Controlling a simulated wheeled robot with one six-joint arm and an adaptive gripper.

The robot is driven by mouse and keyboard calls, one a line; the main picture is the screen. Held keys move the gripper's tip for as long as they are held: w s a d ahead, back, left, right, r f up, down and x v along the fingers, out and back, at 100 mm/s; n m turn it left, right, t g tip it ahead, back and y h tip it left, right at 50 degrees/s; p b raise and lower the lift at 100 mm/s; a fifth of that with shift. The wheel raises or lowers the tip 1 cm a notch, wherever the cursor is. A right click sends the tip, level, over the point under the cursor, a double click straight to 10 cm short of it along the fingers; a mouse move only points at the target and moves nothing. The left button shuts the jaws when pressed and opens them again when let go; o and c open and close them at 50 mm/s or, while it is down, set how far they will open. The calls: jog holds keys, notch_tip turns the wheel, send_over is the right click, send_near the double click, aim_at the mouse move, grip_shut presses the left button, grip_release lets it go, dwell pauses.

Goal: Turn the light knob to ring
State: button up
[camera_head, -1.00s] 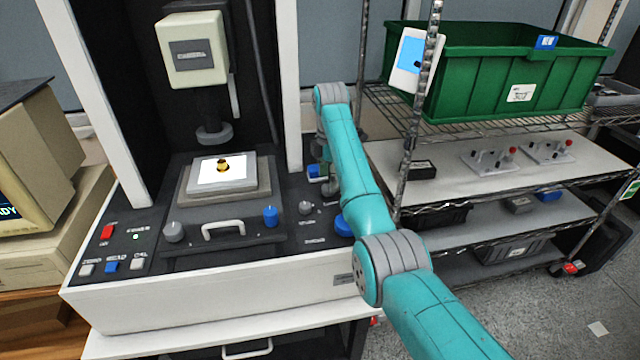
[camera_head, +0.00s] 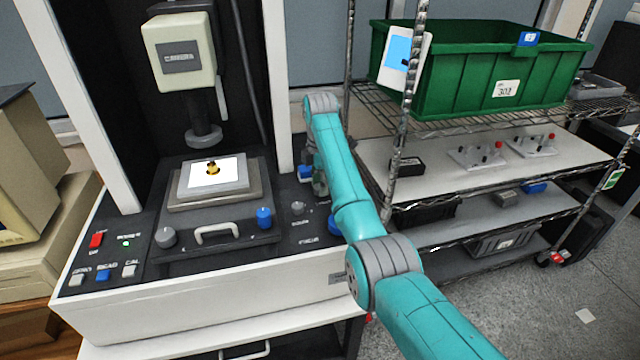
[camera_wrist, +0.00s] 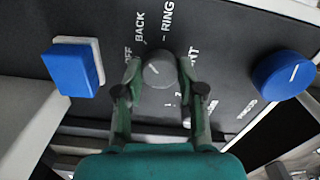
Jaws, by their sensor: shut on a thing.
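The light knob (camera_wrist: 158,72) is a round grey knob on the dark panel, in the middle of the wrist view. The printed words OFF, BACK and RING (camera_wrist: 167,20) stand around its upper side, with a partly covered word ending in NT at its right. My gripper (camera_wrist: 159,74) is shut on the knob, one finger on each side. A faint pale mark shows on the knob's face, but I cannot tell exactly which word it points to. In the head view my gripper (camera_head: 319,184) is at the panel's right end, and my arm hides the held knob.
A blue square button (camera_wrist: 74,66) lies left of my gripper and a blue round knob (camera_wrist: 284,74) right of it. In the head view another grey knob (camera_head: 298,208) stands close by. A wire shelf with a green bin (camera_head: 470,75) stands at the right.

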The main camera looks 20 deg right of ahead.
jog(key=m, duration=0.4)
jog(key=shift+m, duration=2.4)
jog(key=o, duration=1.1)
jog(key=shift+o, duration=0.2)
